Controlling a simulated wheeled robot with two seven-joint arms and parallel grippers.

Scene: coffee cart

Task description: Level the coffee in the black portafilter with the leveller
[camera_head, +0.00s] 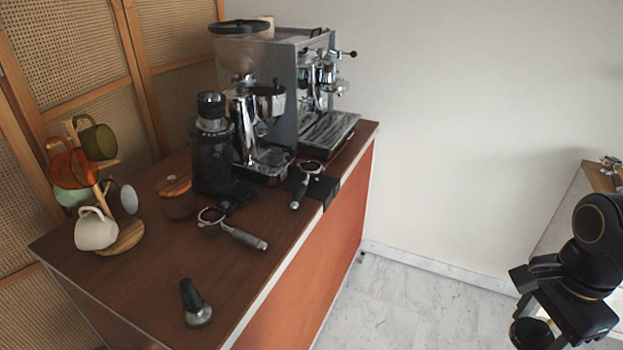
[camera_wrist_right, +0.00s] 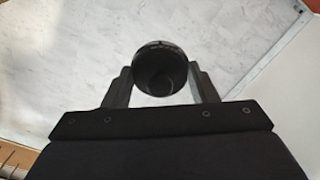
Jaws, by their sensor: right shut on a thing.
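My right gripper (camera_head: 538,318) is at the lower right of the head view, over the floor and well away from the counter. It is shut on a round black piece that looks like the leveller (camera_head: 529,334); the leveller also shows between the fingers in the right wrist view (camera_wrist_right: 161,68). One portafilter (camera_head: 235,232) with a dark grey handle lies on the counter, its basket at the left. Another portafilter (camera_head: 306,183) rests at a black stand near the counter edge. I cannot tell their coffee level. My left gripper is not in view.
A mug tree (camera_head: 126,238) with several mugs is at the left. A black grinder (camera_head: 211,160), a larger grinder (camera_head: 246,110) and an espresso machine (camera_head: 318,85) stand at the back. Open floor (camera_head: 430,305) separates my right arm from the counter.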

